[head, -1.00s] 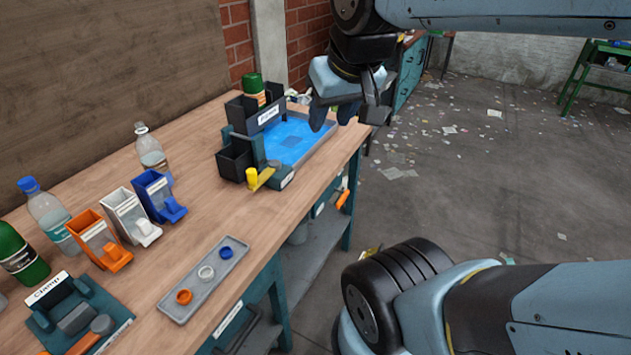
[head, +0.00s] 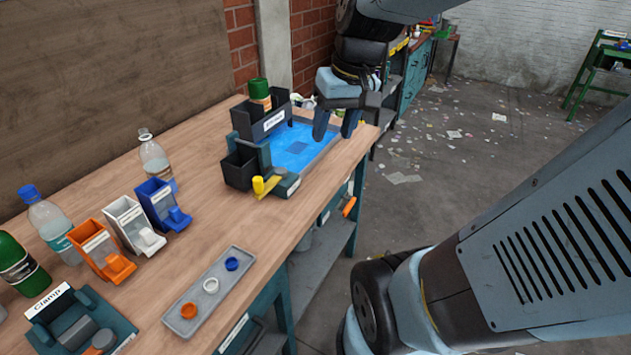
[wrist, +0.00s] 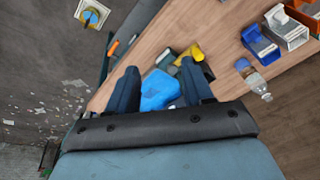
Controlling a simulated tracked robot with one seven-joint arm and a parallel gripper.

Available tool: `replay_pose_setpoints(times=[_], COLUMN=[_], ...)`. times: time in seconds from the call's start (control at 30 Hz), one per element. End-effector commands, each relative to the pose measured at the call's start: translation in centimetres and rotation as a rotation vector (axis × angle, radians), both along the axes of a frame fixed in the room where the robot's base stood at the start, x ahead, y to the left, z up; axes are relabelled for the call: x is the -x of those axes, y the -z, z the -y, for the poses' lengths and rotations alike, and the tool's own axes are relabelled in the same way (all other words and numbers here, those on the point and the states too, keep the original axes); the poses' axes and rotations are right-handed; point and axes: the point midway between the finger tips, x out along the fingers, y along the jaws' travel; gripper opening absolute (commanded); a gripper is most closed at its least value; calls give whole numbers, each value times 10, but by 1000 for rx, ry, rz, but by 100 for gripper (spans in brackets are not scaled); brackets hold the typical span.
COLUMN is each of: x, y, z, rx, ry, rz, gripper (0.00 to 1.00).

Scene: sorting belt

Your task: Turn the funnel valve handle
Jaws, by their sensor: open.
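A yellow handle (head: 264,187) sits on the near front corner of a dark station (head: 263,157) with black bins and a blue-floored tray (head: 299,146). I take it for the valve handle; no funnel shape is clear. The handle also shows in the wrist view (wrist: 194,53), just beyond my right-hand finger. My gripper (head: 336,122) is open and empty, its fingers pointing down over the right side of the blue tray. It is apart from the handle, up and to the right of it. In the wrist view, the blue floor shows between the fingers of my gripper (wrist: 160,86).
A green bottle (head: 260,95) stands behind the station's bins. Orange (head: 101,250), white (head: 134,226) and blue (head: 162,204) holders stand to the left, with bottles behind them. A grey tray (head: 208,301) of coloured rings and a clamp (head: 78,325) are nearer. Bench between the rings and station is bare.

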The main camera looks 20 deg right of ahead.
Motion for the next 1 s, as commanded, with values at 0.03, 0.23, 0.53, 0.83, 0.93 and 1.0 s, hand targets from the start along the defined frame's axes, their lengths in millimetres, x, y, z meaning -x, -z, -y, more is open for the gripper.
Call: replay_pose_setpoints(times=[0.03,0.23,0.53,0.83,0.93,1.0], x=[-8,-34,-71,-103,-112,-117], y=[8,36,84,137,156,170], z=[4,15,38,71,84,94], rx=[-24,-141,-359,-610,-695,-755], ry=[3,-5,-6,19,36,47], rz=[-39,-155,-272,-306,-297,-285], gripper=[51,51,51,51,51,51])
